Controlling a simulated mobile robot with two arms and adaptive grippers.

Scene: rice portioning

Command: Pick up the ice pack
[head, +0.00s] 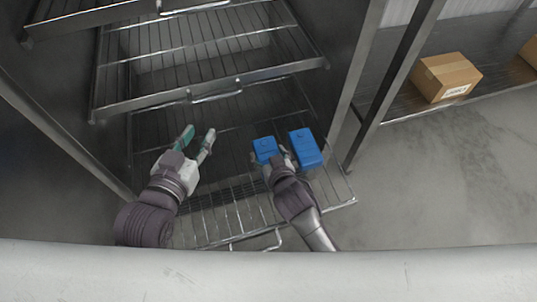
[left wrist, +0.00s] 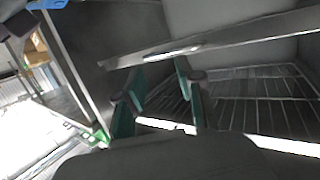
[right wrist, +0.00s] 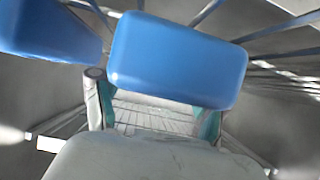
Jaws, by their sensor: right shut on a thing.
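Two blue ice packs show in the head view. The left one (head: 265,149) is at the fingers of my right gripper (head: 279,156), which is shut on it. In the right wrist view this pack (right wrist: 178,62) fills the space at the fingertips and partly hides them. The other ice pack (head: 306,148) is just right of the gripper, and it shows at the left of the right wrist view (right wrist: 48,32). My left gripper (head: 198,139) is open and empty, over the rack at the left, with its fingers apart in the left wrist view (left wrist: 157,88).
Wire shelves (head: 215,80) with metal front bars stand above and behind the grippers, and a lower wire rack (head: 235,212) lies beneath them. Metal posts frame the sides. A cardboard box (head: 446,76) sits on a shelf at the right. Grey floor (head: 430,190) is clear at the right.

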